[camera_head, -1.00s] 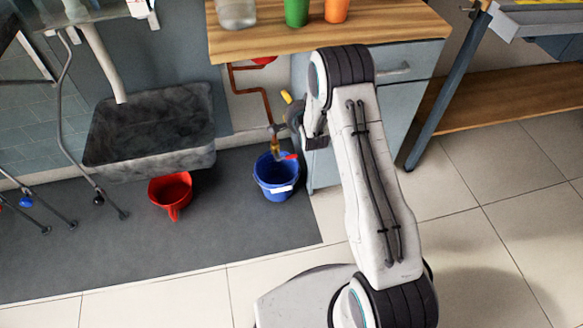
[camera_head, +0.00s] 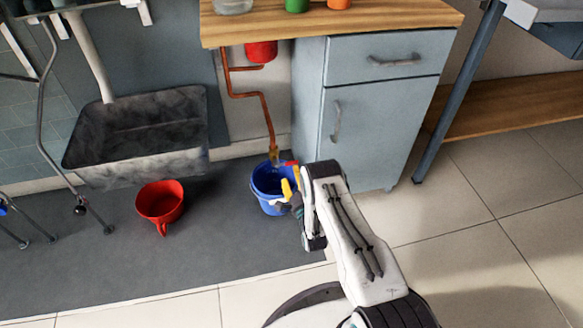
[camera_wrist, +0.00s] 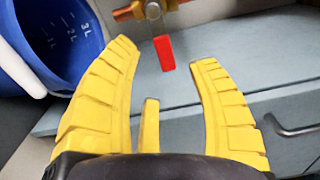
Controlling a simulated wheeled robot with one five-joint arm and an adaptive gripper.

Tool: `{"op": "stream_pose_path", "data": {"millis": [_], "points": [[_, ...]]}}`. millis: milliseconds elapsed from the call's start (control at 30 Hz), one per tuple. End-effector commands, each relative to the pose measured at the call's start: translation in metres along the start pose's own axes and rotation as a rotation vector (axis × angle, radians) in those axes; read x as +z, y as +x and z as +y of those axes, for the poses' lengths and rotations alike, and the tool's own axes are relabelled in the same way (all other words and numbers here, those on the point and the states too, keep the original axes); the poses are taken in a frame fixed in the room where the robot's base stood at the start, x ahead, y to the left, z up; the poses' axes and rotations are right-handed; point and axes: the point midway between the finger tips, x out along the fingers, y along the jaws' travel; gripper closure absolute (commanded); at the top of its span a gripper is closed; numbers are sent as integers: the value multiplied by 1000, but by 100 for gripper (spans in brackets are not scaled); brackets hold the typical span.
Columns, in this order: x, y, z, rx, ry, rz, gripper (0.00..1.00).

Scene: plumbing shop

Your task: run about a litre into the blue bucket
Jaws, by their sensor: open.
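The blue bucket (camera_head: 267,205) stands on the dark mat below the brass tap (camera_head: 274,154) at the end of a copper pipe. In the wrist view the bucket (camera_wrist: 62,50) is at the upper left, with litre marks inside; no water level can be made out. The tap's body (camera_wrist: 153,9) is at the top edge. Its red lever (camera_wrist: 164,52) shows ahead, in the gap between my yellow fingertips. My gripper (camera_head: 292,180) is open and empty, at the bucket's right side, near the lever. Whether the fingers touch anything is unclear.
A grey cabinet (camera_head: 360,135) with handles stands right of the tap under a wooden worktop (camera_head: 330,25). A red container (camera_head: 160,203) sits on the mat (camera_head: 110,262) to the left, below a dark stone sink (camera_head: 140,130). Tiled floor to the right is clear.

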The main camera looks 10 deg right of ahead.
Motion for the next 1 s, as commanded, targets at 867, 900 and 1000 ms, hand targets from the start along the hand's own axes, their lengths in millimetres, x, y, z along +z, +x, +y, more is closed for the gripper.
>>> {"op": "stream_pose_path", "data": {"millis": [867,900,1000], "points": [[0,58,-1,2,-2,0,46],[0,58,-1,2,-2,0,46],[0,58,-1,2,-2,0,51]]}}
